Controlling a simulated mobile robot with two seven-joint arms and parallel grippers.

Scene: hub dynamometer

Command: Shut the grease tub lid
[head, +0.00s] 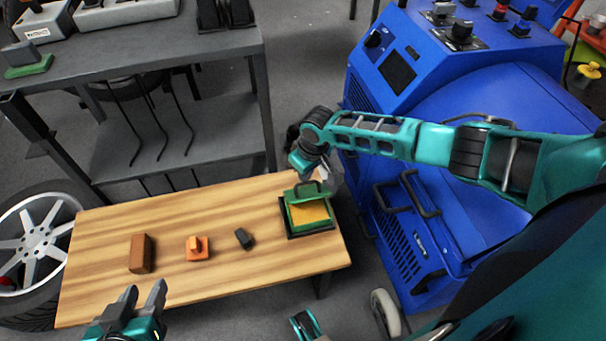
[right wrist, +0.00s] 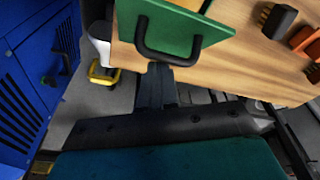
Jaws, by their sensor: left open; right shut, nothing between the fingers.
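The grease tub (head: 310,213) sits on a dark tray at the right end of the wooden bench, with yellow-orange grease showing inside. Its green lid (head: 305,193) is hinged up and partly open, tilted over the tub's far side. The lid with its black handle (right wrist: 168,52) also shows in the right wrist view. My right gripper (right wrist: 160,70) is shut and empty, its fingertips close to the handle; I cannot tell whether they touch. In the head view its fingers are partly hidden at the lid's far side. My left gripper (head: 143,291) is open and empty at the bench's near edge.
On the wooden bench (head: 200,275) lie a brown block (head: 141,253), an orange part (head: 198,248) and a small black part (head: 244,238). The blue machine (head: 415,225) stands close right of the bench. A grey shelf (head: 170,125) stands behind it.

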